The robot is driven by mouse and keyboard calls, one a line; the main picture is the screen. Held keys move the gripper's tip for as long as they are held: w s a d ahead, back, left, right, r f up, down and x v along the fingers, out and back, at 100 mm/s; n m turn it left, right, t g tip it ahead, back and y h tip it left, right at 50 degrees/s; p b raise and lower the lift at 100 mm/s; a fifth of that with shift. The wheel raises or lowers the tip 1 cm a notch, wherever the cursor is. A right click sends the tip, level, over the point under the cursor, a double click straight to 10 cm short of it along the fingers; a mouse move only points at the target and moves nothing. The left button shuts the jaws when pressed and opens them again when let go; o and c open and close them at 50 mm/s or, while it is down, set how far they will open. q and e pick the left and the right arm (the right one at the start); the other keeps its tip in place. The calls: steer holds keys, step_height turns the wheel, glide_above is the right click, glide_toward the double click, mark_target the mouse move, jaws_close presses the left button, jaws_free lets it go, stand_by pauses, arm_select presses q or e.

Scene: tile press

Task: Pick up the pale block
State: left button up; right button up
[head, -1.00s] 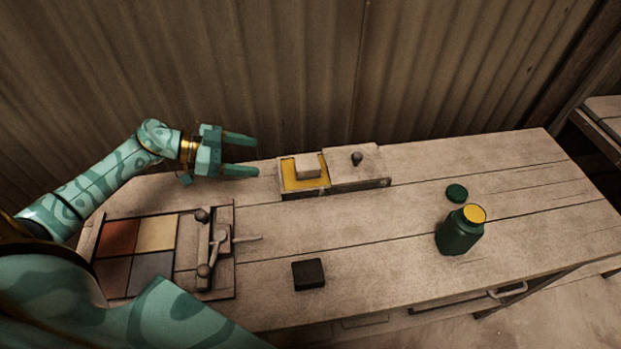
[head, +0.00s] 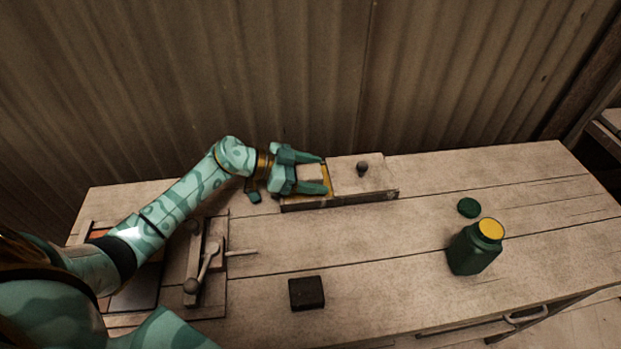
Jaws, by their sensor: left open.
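The pale block (head: 309,172) sits on the yellow surface in the left part of a low wooden box (head: 362,180) near the back of the table. My left gripper (head: 325,174) is open, with one finger behind the block and the other in front of it. The block shows between the two fingers, and its left side is partly hidden by the gripper. I cannot tell whether the fingers touch it. My right gripper is not in view.
A dark block (head: 306,293) lies at the front. A green jar (head: 474,250) with a yellow top and a green lid (head: 468,208) stand to the right. A tile press with a lever (head: 205,262) is at left, partly under my arm. The wall (head: 290,80) rises close behind.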

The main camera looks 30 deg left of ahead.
arm_select(q)
steer(key=shift+c, duration=0.3)
steer(key=c, duration=1)
steer(key=shift+r, duration=0.15)
